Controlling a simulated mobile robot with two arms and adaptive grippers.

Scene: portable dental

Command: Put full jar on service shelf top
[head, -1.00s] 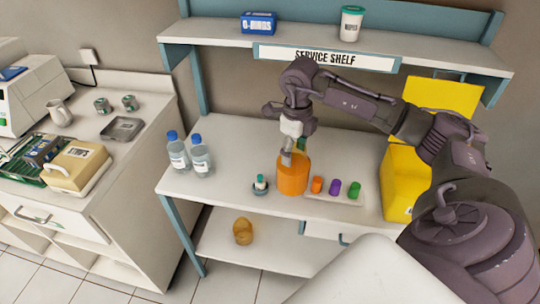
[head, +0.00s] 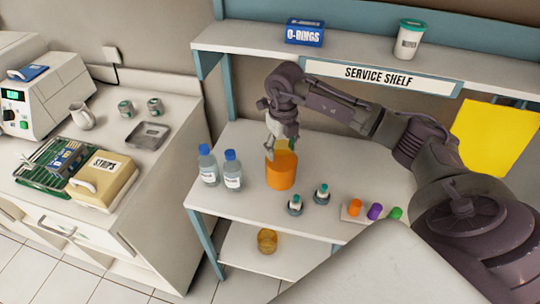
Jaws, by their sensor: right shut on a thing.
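The orange jar (head: 282,171) is in the head view over the middle of the workbench, right of two clear bottles. It looks full of orange from its base to near its rim. My right gripper (head: 271,150) is shut on the jar at its upper left rim, and its fingers partly hide that side. I cannot tell whether the jar's base is clear of the bench. The service shelf top (head: 355,53) runs above and behind, over the "SERVICE SHELF" sign. My left gripper is not in view.
On the shelf top stand a blue O-rings box (head: 304,32) and a white jar with a green lid (head: 410,40), with free room between. Two small vials (head: 295,205) and a rack of coloured caps (head: 350,217) are in front. An amber jar (head: 267,240) sits below.

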